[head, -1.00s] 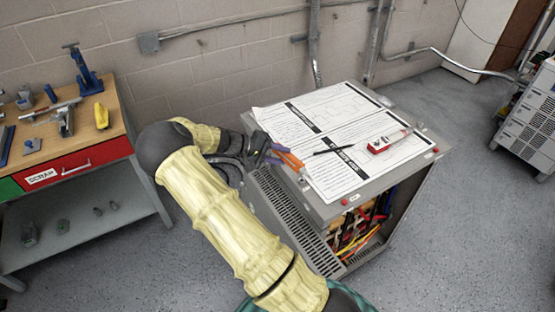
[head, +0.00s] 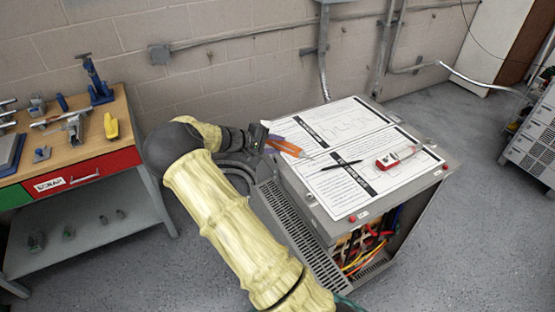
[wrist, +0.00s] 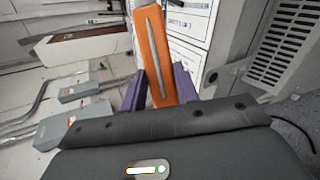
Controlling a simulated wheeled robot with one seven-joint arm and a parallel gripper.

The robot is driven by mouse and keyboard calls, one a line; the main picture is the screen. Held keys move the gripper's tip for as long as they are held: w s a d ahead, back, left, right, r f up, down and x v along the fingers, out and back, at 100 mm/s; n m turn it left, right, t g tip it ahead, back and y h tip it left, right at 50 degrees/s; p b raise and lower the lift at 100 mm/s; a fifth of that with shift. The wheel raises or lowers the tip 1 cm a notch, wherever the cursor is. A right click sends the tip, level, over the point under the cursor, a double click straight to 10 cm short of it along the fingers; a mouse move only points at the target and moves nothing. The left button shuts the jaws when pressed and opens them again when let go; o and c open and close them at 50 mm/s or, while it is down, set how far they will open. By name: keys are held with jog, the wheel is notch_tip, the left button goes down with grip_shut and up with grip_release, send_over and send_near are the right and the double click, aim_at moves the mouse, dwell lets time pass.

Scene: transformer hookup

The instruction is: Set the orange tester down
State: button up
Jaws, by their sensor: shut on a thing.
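The orange tester (head: 285,146) is a slim orange piece with a grey strip along it. In the head view it lies over the left edge of the paper sheets on top of the grey transformer cabinet (head: 328,222). My gripper (head: 264,142) comes in from the left at the cabinet's left edge. In the wrist view the orange tester (wrist: 157,58) stands between the two purple fingers (wrist: 158,88), which are shut on it. I cannot tell whether the tester touches the paper.
On the cabinet top lie printed sheets (head: 320,122), a black pen-like tool (head: 342,165) and a red and white device (head: 395,158). Wires show in the cabinet's open front. A workbench (head: 70,155) with tools and a red drawer stands at left. A grey unit (head: 535,130) stands at right.

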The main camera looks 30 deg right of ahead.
jog(key=shift+f, duration=0.8)
notch_tip(320, 180, down, 4)
jog(key=shift+r+p, duration=0.15)
jog(key=shift+p, duration=0.3)
